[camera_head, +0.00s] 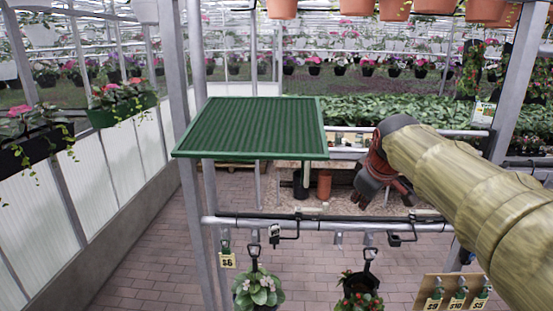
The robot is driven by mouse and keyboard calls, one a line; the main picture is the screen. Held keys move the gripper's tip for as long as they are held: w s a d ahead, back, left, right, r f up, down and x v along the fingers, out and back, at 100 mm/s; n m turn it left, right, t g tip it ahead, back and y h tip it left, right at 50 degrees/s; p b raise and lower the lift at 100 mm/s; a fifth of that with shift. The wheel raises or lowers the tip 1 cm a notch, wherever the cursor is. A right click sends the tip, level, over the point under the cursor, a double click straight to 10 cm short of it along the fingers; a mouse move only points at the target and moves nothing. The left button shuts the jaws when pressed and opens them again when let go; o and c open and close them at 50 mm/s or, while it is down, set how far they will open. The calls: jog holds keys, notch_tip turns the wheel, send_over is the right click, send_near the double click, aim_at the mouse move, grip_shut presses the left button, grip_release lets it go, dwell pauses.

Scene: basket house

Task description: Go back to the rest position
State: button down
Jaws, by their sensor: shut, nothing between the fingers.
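My gripper (381,186) shows right of the middle, at the end of my thick tan arm, which comes in from the lower right. The gripper is dark with reddish parts. It points down and is shut, with nothing seen in it. It appears to the right of the green ribbed tray (250,128) and apart from it in the picture. The tray's ribbed surface is empty.
A metal rail (330,223) crosses below the gripper, with hooks and two hanging potted plants (259,289) (360,291). Metal posts (181,120) stand left and right. Terracotta pots (394,10) hang above. Flower planters (122,103) line the left wall. Paved floor shows below.

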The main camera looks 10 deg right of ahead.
jog(key=s+a+f+m+b, duration=0.2)
jog(key=s+f+b, duration=0.3)
jog(key=s+f, duration=0.4)
jog(key=s+a+f+m+g+y+b, duration=0.1)
jog(key=s+a+f+b, duration=0.4)
jog(key=s+f, duration=0.5)
jog(key=s+a+f+m+b, duration=0.3)
jog(key=s+f, duration=0.6)
jog(key=f, duration=0.3)
jog(key=a+b, duration=0.1)
jog(key=b, duration=0.1)
jog(key=shift+s+f+y+b, duration=0.15)
jog(key=shift+s+y+b, duration=0.15)
jog(key=shift+s+b, duration=0.1)
